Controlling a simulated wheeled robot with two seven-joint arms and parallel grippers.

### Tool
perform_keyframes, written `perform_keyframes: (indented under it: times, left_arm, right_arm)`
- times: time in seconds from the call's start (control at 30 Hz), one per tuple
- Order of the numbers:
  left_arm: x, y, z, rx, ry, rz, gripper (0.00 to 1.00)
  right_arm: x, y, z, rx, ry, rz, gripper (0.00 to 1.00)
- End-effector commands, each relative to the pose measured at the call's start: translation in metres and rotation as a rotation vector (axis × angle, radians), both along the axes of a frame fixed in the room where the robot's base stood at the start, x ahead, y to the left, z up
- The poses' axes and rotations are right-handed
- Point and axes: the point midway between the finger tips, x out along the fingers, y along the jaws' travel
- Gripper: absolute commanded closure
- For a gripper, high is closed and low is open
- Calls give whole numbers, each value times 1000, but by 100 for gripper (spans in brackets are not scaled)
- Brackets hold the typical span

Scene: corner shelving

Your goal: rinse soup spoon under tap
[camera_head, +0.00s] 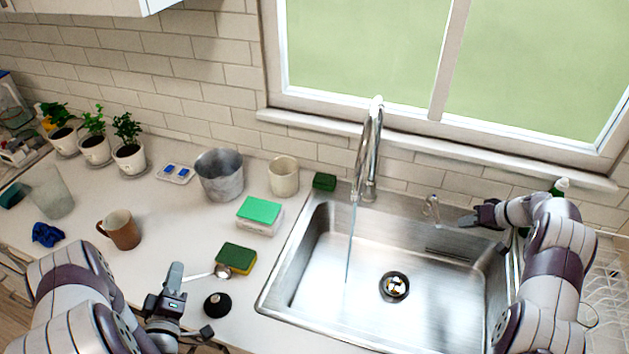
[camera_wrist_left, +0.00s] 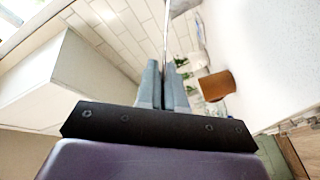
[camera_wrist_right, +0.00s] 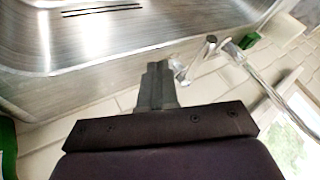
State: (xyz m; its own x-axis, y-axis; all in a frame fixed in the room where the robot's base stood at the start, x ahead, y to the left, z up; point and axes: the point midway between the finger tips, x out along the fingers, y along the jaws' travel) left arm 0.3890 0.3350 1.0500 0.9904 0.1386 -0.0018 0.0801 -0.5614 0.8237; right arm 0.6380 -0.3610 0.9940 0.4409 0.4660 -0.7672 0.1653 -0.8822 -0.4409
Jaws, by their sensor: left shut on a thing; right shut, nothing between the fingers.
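My left gripper (camera_head: 176,274) is shut on the soup spoon (camera_head: 222,270), gripping its handle above the counter left of the sink. The spoon's bowl points right and overlaps a green-yellow sponge in the picture; I cannot tell if they touch. The thin handle shows beyond the fingers in the left wrist view (camera_wrist_left: 166,38). The chrome tap (camera_head: 369,150) stands behind the sink (camera_head: 330,320), and a thin water stream (camera_head: 349,245) falls into the basin. My right gripper (camera_head: 474,218) is shut and empty near the small tap lever (camera_head: 432,208), at the sink's back right.
The green-yellow sponge (camera_head: 238,258) and a black round-topped object (camera_head: 217,305) lie near the left gripper. A green-topped block (camera_head: 259,212), metal pot (camera_head: 220,175), cream cup (camera_head: 284,176) and brown mug (camera_head: 121,229) stand behind. The basin is empty apart from its drain (camera_head: 394,286).

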Motion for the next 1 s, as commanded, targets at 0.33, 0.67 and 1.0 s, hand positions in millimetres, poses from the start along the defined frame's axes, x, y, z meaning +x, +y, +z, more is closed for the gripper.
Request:
perform_keyframes:
  times: [0.33, 0.67, 1.0]
  left_arm:
    - [0, 0, 30, 0, 0, 0, 100]
    - [0, 0, 30, 0, 0, 0, 100]
    - [0, 0, 52, 0, 0, 0, 100]
  right_arm:
    - [9, 42, -1, 0, -1, 1, 100]
    - [9, 46, -3, -1, -2, -1, 100]
    - [5, 69, -2, 0, 0, -113, 100]
